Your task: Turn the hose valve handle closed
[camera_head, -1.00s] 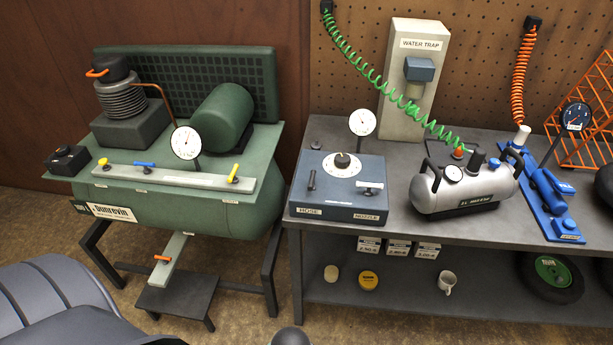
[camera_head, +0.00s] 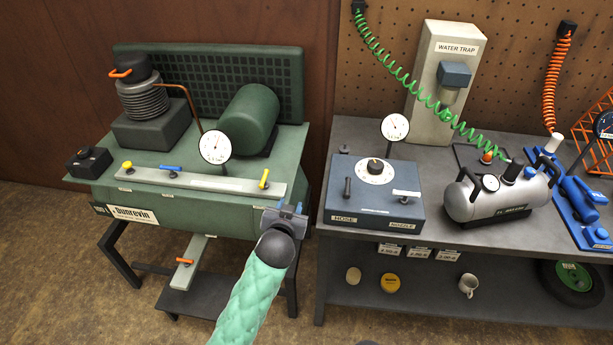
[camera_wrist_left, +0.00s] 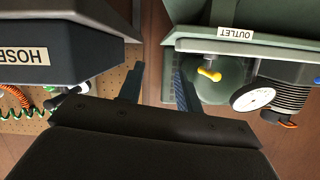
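The hose valve handle (camera_head: 347,188) is a small dark lever on the left of the blue-grey box (camera_head: 372,218), above the HOSE label. It stands roughly along the box's front-to-back direction. My left gripper (camera_head: 287,208) is in front of the gap between the green compressor and the box, left of the handle and apart from it. In the left wrist view its two fingers (camera_wrist_left: 157,88) are spread with nothing between them. The HOSE label (camera_wrist_left: 22,57) shows at the left there; I cannot clearly make out the handle. My right gripper is not in view.
A dial knob (camera_head: 375,167), a NOZZLE lever (camera_head: 406,193) and a gauge (camera_head: 395,127) are at the box. The green compressor (camera_head: 190,214) with a yellow-handled valve (camera_head: 264,179) stands left. A silver tank (camera_head: 500,203) is right on the bench (camera_head: 440,160).

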